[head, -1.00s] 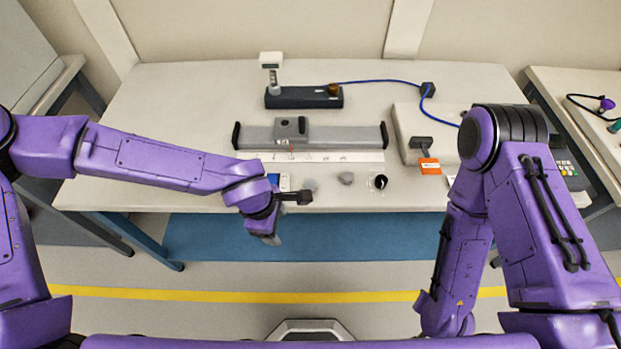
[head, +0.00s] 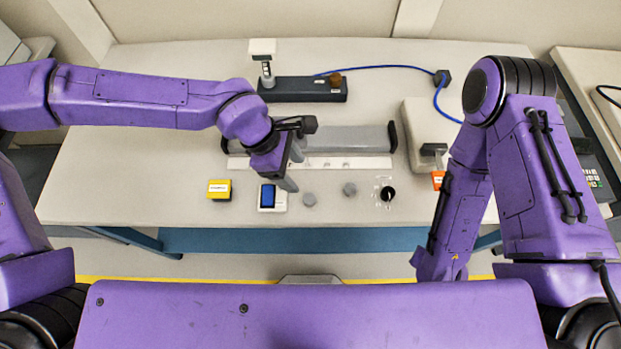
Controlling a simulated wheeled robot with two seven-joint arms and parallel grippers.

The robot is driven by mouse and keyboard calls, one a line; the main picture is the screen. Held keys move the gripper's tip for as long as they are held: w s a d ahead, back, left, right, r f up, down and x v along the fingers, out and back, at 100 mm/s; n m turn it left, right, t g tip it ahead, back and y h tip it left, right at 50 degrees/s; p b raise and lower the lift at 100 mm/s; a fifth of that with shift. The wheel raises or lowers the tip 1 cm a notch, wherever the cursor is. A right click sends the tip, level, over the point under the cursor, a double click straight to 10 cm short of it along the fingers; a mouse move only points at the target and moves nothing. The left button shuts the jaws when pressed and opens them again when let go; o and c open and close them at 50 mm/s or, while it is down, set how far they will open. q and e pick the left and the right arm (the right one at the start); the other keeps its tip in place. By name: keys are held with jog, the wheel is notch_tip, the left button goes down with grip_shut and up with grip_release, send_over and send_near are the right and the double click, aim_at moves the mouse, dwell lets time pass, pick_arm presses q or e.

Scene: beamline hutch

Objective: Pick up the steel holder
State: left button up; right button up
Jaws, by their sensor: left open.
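Two small grey round pieces lie on the bench near its front edge: a left one (head: 309,199) and a right one (head: 349,189). Either may be the steel holder; I cannot tell which from this view. My left gripper (head: 292,168) is open above the bench, pointing down, to the left of both pieces and apart from them. No object shows between its fingers. My right arm is folded at the right, and its gripper is out of view.
A grey rail (head: 345,139) lies behind a white marked strip (head: 350,162). Near the front are a yellow box (head: 219,190), a blue-screened device (head: 268,197) and a black round piece (head: 388,193). A dark block (head: 300,90) stands behind. The left of the bench is clear.

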aim_at(309, 198)
pick_arm(q)
jog(key=x, duration=0.3)
jog(key=s+p+x, duration=0.1)
jog(key=x, duration=0.6)
jog(key=shift+s+a+f, duration=0.2)
jog(key=shift+a, duration=0.15)
jog(key=c, duration=1.1)
